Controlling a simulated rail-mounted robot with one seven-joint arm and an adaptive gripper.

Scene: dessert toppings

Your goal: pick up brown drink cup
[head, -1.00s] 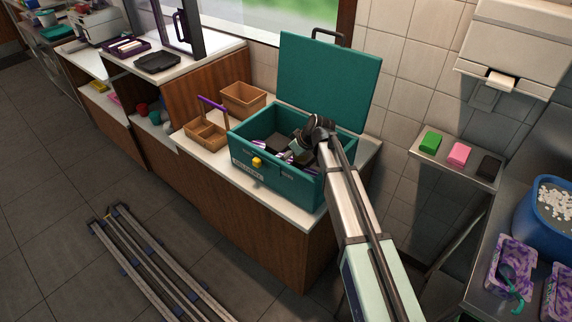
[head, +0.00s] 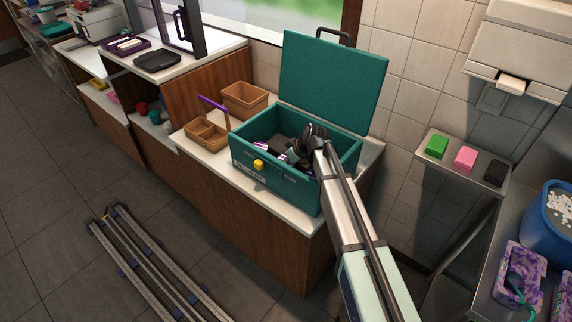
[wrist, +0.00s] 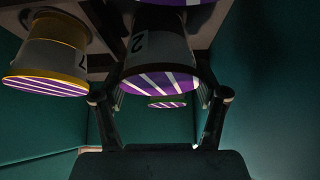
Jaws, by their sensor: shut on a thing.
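The teal box (head: 292,189) stands open on the counter, and my gripper (head: 290,151) reaches down inside it. In the wrist view, my gripper's two fingers (wrist: 162,96) stand on either side of a cup (wrist: 160,72) marked "2", with a purple and white striped end, and are shut on it. Its body is in shadow, so I cannot make out a brown colour. A second cup (wrist: 48,58) with a yellow rim and a striped end is to its left. A smaller striped end (wrist: 167,104) shows farther back between the fingers. In the head view the arm hides much of the contents.
The box's raised lid (head: 333,82) stands behind my gripper, and its walls surround it closely. Brown trays (head: 207,137) sit to the left of the box. A tiled wall (head: 408,60) is behind. A shelf (head: 470,180) with coloured blocks is at the right.

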